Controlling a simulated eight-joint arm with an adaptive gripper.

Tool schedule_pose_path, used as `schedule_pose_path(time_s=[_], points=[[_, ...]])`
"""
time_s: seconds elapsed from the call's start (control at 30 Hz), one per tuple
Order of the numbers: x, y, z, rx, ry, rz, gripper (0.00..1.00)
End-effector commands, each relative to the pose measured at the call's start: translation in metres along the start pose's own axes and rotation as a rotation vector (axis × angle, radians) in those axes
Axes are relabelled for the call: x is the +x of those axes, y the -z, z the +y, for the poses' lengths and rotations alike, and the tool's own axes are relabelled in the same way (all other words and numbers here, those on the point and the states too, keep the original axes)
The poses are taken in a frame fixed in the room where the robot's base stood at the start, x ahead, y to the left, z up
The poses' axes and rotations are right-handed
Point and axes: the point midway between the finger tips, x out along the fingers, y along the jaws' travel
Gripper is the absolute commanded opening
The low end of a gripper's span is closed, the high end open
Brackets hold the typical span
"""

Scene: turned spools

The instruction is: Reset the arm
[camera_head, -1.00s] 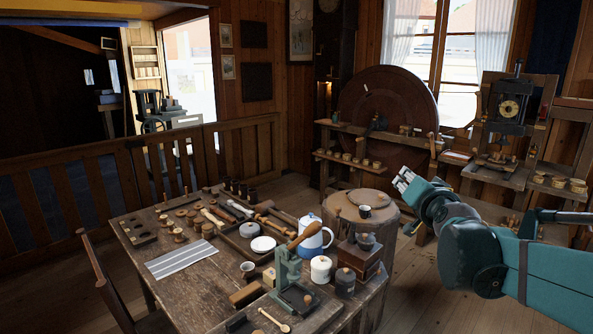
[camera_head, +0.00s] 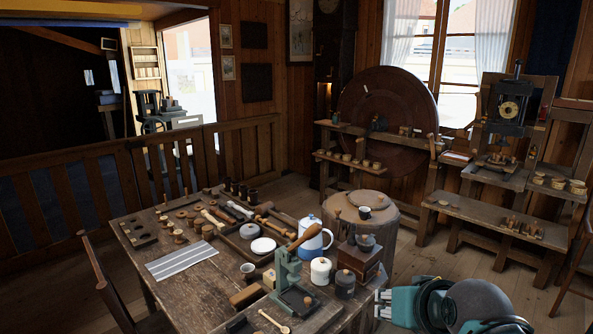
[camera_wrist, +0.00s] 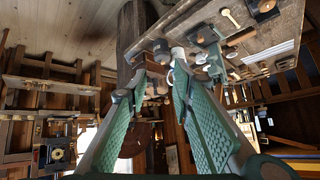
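My gripper (camera_head: 383,303) is at the lower right in the head view, beside the right edge of the wooden table (camera_head: 205,272) and apart from it. My teal arm is folded low at the bottom right. In the wrist view my gripper (camera_wrist: 160,82) shows two green textured fingers spread apart with nothing held between them. The wrist view is turned, with the table at its upper right.
The table carries a blue-and-white pot (camera_head: 311,240), a green press (camera_head: 287,270), a coffee grinder (camera_head: 360,258) and many wooden spools. A round stump (camera_head: 385,222) stands behind it. A low bench (camera_head: 495,222) is at right. The floor between is clear.

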Motion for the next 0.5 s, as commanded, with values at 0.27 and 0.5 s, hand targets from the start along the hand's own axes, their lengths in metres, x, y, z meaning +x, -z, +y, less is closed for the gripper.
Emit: schedule_pose_path(time_s=[0.27,0.5], points=[[-0.02,-0.076,0.01,-0.082,-0.047,-0.136,0.24],[-0.026,-0.097,0.015,-0.105,-0.063,-0.176,0.24]])
